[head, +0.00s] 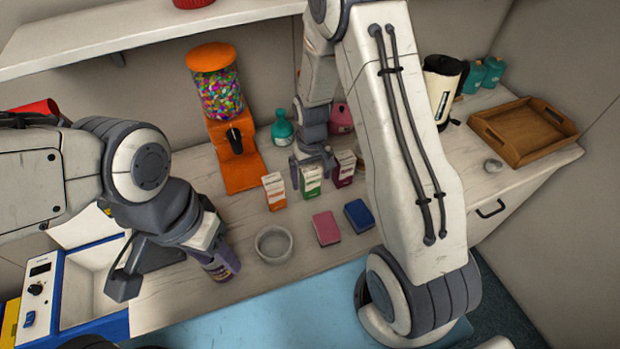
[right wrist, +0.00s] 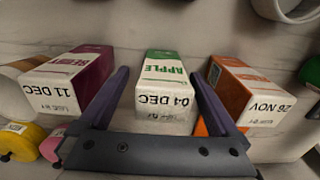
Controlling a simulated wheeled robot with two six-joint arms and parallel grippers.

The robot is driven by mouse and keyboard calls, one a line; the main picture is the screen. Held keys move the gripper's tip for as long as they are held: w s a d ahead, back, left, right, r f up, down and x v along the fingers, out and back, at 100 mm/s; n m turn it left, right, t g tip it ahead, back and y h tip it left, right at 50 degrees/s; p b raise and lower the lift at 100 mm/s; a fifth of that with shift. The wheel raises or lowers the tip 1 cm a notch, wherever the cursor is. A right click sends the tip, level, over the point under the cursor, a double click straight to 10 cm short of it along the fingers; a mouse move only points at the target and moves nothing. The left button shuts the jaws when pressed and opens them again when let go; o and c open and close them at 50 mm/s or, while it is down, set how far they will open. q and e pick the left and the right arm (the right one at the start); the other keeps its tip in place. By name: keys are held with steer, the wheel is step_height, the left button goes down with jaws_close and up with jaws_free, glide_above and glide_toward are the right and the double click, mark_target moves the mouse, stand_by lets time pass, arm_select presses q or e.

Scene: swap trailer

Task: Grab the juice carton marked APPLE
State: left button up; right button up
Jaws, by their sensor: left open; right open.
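The APPLE carton, white with a green side and the date 04 DEC, shows in the right wrist view (right wrist: 161,92) and stands on the counter as the middle carton in the head view (head: 311,186). My right gripper (right wrist: 159,74) is open, with one dark finger on each side of this carton and small gaps between. In the head view my right gripper (head: 313,162) is just behind and above the carton.
An orange carton (head: 274,191) and a purple carton (head: 344,170) flank it closely. A grey bowl (head: 262,254), pink block (head: 326,229) and blue block (head: 359,215) lie in front. A candy dispenser (head: 240,170) and teal bottle (head: 282,130) stand behind.

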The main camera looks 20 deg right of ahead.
mark_target(310, 185)
steer(key=shift+a+f+p, duration=0.15)
steer(key=shift+f+p, duration=0.4)
steer(key=shift+f, duration=1.4)
jaws_close()
steer(key=shift+r, duration=0.1)
